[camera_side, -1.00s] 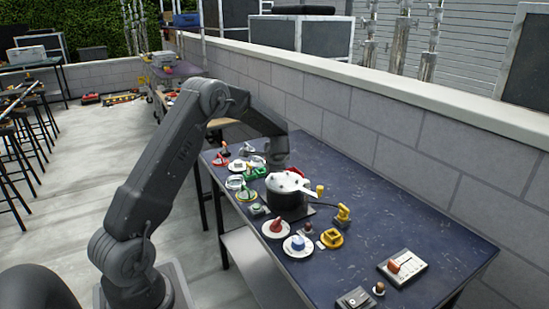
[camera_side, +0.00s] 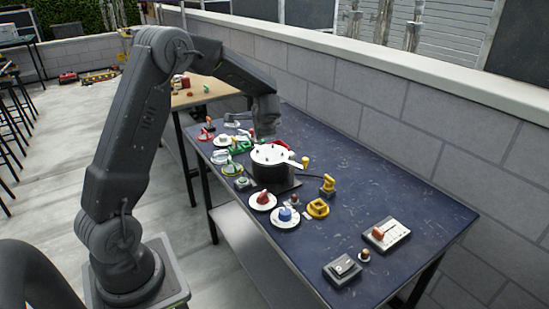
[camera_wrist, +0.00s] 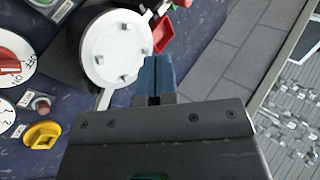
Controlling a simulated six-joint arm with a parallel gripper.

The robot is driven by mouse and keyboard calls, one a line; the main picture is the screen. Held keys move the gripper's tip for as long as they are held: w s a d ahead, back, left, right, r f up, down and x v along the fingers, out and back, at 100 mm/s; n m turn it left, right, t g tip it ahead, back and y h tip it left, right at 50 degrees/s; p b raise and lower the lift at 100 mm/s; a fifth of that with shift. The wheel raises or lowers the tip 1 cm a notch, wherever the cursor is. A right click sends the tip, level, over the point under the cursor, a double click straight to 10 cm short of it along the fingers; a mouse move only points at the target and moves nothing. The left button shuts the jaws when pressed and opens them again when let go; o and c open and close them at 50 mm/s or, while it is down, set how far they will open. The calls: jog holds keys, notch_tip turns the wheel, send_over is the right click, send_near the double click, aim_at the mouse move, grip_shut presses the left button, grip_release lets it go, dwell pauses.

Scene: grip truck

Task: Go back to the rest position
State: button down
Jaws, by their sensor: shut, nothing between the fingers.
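My gripper (camera_side: 268,133) hangs fingers down above the back part of the dark blue table (camera_side: 375,200), behind the black pot with the white lid (camera_side: 270,154). In the wrist view, my gripper's blue fingers (camera_wrist: 155,72) are together with nothing between them. The white lid (camera_wrist: 116,45) lies to the left of the fingers there. I cannot tell the exact height of the fingertips above the table.
Dials, including a red one (camera_side: 263,199) and a blue one (camera_side: 285,215), stand in front of the pot. A yellow lever (camera_side: 328,184) and a yellow square part (camera_side: 318,208) are to the right. A switch box (camera_side: 342,269) and a slider box (camera_side: 386,234) sit near the right end. A block wall (camera_side: 420,140) runs behind.

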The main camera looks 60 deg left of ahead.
jog(key=s+d+r+n+h, duration=0.2)
jog(key=s+d+r, duration=0.3)
jog(key=d+r, duration=0.3)
jog(key=s+d+r+t+h, duration=0.1)
jog(key=s+d+h, duration=0.2)
jog(key=s+d, duration=0.7)
jog(key=s+d+r+n+t+h, duration=0.1)
jog(key=s+d+r+h, duration=0.1)
jog(key=s+d, duration=0.8)
jog(key=d+h, duration=0.1)
jog(key=d, duration=0.1)
jog(key=shift+s+d+r+t+h, duration=0.25)
jog(key=shift+d+r+t+h, duration=0.05)
jog(key=shift+d+t+h, duration=0.1)
jog(key=c, duration=1.9)
grip_release()
